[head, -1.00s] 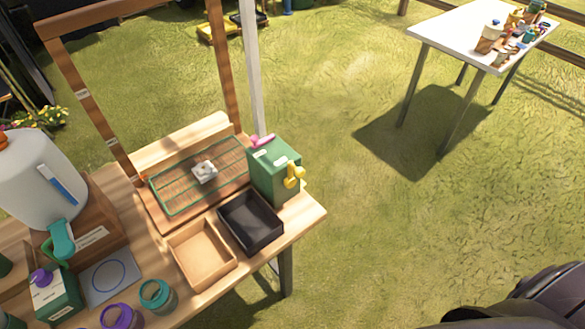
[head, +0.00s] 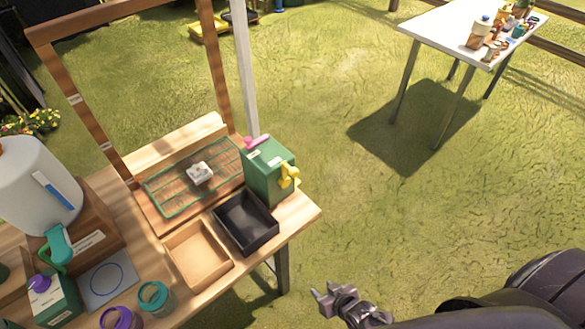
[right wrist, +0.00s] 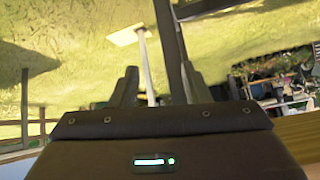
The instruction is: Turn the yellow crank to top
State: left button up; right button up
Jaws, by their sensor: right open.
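The yellow crank (head: 289,176) is on the right side of a green box (head: 268,172) at the right end of the wooden table, in the head view. A pink handle lies on top of the box. My right gripper (head: 322,296) is open and empty, low over the grass to the right of the table and well apart from the crank. In the right wrist view its two fingers (right wrist: 160,88) stand apart with nothing held between them. The crank cannot be made out in that view. My left gripper is not in view.
A black tray (head: 270,238) and a wooden tray (head: 172,248) sit in front of the green box. A wooden frame and a pale post (head: 246,70) stand behind. Jars and a dispenser (head: 30,185) are at left. A white table (head: 430,38) stands far off; grass between is clear.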

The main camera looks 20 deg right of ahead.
jog(key=w+r+t+y, duration=0.1)
jog(key=w+r+t, duration=0.1)
jog(key=w+r, duration=0.45)
jog(key=w+r+t, duration=0.2)
jog(key=w+r, duration=0.1)
jog(key=r, duration=0.7)
jog(key=t+y+p, duration=0.1)
jog(key=t+y, duration=0.2)
jog(key=t, duration=0.2)
send_near(296, 174)
jog(key=x, duration=0.4)
jog(key=shift+n, duration=0.4)
jog(key=p+x, duration=0.2)
jog(key=x, duration=0.3)
jog(key=shift+w+a, duration=0.1)
jog(key=shift+w, duration=0.25)
jog(key=shift+w+a+f, duration=0.1)
jog(key=shift+w+a, duration=0.15)
jog(key=shift+w, duration=0.4)
grip_shut()
